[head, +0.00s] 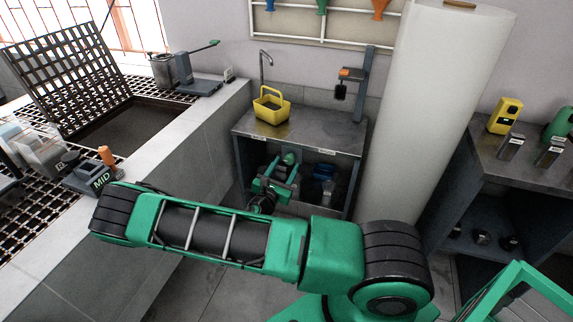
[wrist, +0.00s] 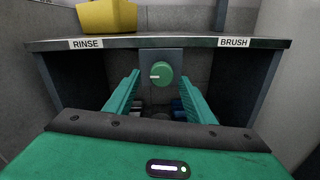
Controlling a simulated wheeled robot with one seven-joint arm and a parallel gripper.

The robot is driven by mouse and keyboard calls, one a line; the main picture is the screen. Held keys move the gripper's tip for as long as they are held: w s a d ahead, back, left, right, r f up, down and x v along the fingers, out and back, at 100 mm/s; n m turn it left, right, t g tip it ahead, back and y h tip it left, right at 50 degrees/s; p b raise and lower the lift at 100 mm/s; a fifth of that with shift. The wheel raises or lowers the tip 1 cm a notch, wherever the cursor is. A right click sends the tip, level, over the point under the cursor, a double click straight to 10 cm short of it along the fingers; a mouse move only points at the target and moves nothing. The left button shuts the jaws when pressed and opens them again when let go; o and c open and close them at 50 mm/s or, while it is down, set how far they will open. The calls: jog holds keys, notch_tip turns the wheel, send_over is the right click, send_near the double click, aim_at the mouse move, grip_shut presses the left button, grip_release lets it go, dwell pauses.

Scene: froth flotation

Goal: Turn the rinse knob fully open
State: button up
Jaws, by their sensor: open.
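The rinse knob (wrist: 161,75) is a round green dial with a white mark pointing left, on a grey plate below the counter edge in the wrist view. In the head view the knob (head: 290,158) shows small under the counter front. My gripper (wrist: 157,93) is open, with one green finger on each side of the knob's lower part in the picture. I cannot tell whether the fingers touch it. In the head view my gripper (head: 283,172) is in front of the bench, close to the knob.
Blue items (head: 323,172) lie on the shelf below. A white column (head: 440,110) stands right of the bench.

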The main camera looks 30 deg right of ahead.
jog(key=shift+x, duration=1.1)
jog(key=c, duration=1.1)
